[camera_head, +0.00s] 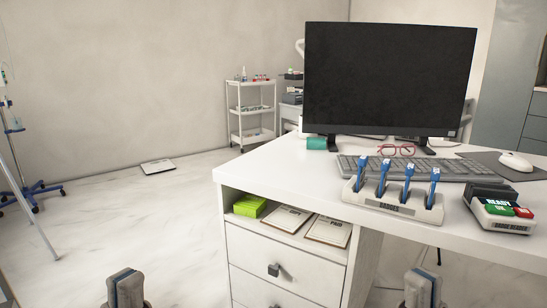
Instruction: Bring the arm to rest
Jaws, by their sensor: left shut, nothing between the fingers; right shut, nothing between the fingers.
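My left gripper (126,289) shows at the bottom edge, left of the desk drawers. It is shut and empty, pointing up. My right gripper (422,289) shows at the bottom edge, in front of the white desk (290,170) and below its top. It is also shut and empty. Both grippers are apart from the furniture as far as I can see. Most of both arms is out of view.
An open shelf holds a green box (250,206). An IV stand (18,150) is at left. The left floor is mostly clear.

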